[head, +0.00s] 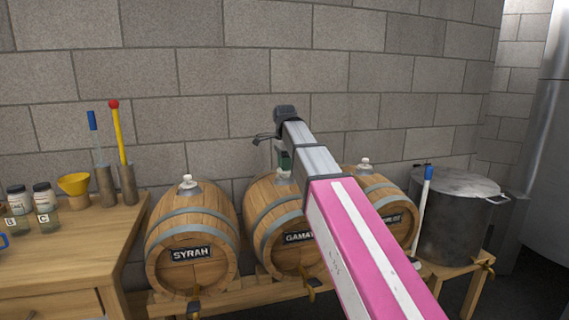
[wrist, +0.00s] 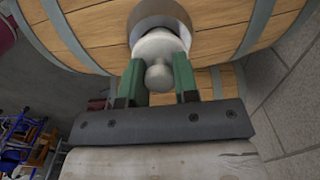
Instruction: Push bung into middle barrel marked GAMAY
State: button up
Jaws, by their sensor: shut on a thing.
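The middle barrel (head: 267,218) carries a dark label reading GAMAY, partly covered by my arm in the head view. In the wrist view the barrel (wrist: 95,30) fills the top, with a grey metal ring (wrist: 158,14) around its bung hole. A white bung (wrist: 159,48) with a round knob sits at that ring, and its lower end is hidden, so I cannot tell how deep it is. My gripper (wrist: 159,82) is shut on the bung, with a green finger on each side. In the head view my gripper (head: 285,160) is above the GAMAY barrel.
The SYRAH barrel (head: 190,225) stands left and another barrel (head: 385,190) right, both with white bungs. A steel pot (head: 455,215) stands at the far right. A wooden table (head: 75,245) at left holds jars, a yellow funnel (head: 74,185) and tools. A block wall is behind.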

jog(key=shift+f, duration=0.6)
dwell(0.7)
dwell(0.3)
jog(key=o, duration=1.5)
jog(key=shift+c, duration=0.2)
jog(key=shift+r, duration=0.15)
jog(key=shift+r, duration=3.9)
